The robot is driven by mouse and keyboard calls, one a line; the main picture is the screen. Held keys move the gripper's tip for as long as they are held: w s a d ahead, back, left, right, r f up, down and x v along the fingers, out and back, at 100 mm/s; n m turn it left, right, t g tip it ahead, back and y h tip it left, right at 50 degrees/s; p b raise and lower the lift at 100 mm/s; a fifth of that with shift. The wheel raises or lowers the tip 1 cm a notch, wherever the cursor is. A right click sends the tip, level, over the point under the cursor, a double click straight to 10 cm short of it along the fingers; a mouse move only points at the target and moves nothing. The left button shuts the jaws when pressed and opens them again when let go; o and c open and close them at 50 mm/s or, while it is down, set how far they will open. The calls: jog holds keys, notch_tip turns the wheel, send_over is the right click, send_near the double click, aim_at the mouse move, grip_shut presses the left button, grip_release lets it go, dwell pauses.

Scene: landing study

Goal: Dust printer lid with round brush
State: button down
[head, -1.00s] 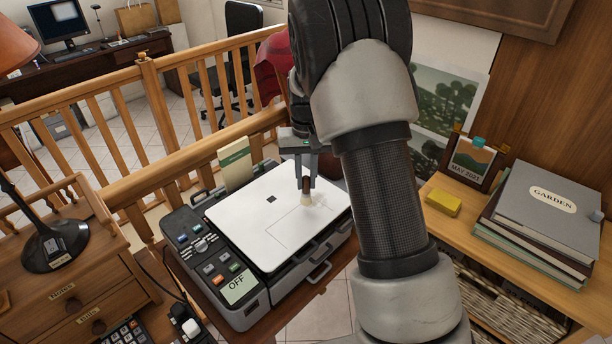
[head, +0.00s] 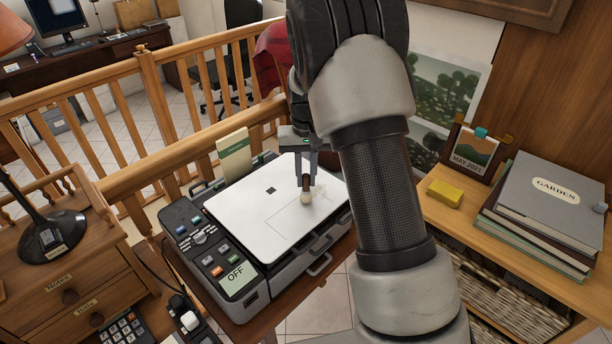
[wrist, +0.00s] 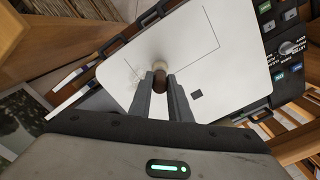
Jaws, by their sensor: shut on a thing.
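The printer (head: 240,290) stands on a wooden desk, with a flat white lid (head: 258,232) on top. A thin outlined rectangle and a small black square are marked on the lid. My gripper (head: 306,178) is shut on the round brush (head: 306,198), which has a brown handle and pale bristles pointing down at the lid. In the wrist view, the brush (wrist: 160,72) sits between the fingertips, at or just above the lid near a corner of the outline. Faint grey dust (wrist: 135,73) shows on the lid beside it. Whether the bristles touch is hard to tell.
A green-and-cream box (head: 234,155) stands behind the printer, by the wooden railing (head: 150,80). A black lamp base (head: 52,238) and drawers are at left. A yellow block (head: 445,193), calendar (head: 472,152) and stacked books (head: 545,205) are at right.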

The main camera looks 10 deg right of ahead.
jog(key=shift+f+b, duration=0.4)
jog(key=shift+f, duration=0.25)
